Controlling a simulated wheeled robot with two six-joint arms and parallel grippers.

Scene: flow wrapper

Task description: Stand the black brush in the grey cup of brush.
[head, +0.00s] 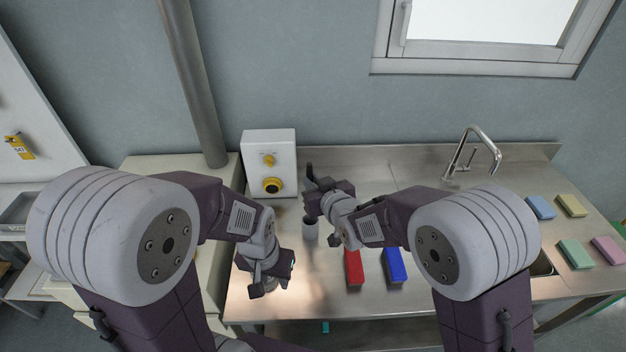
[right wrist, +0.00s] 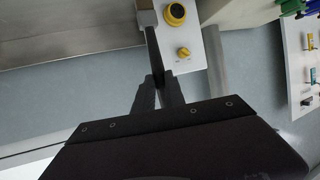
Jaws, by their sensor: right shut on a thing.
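My right gripper (head: 312,190) is above the back middle of the steel worktop, shut on the black brush (head: 309,172). In the right wrist view the brush (right wrist: 152,58) is a dark bar running up the picture from between the fingers (right wrist: 157,92). The grey cup (head: 310,231) stands upright on the worktop just below the right gripper in the head view. Whether the brush's lower end is inside the cup is hidden.
A white box (head: 268,150) with yellow knobs stands behind the cup. A red block (head: 354,268) and a blue block (head: 395,266) lie right of the cup. The sink tap (head: 472,152) and several pastel blocks (head: 541,207) are further right. The back middle of the worktop is clear.

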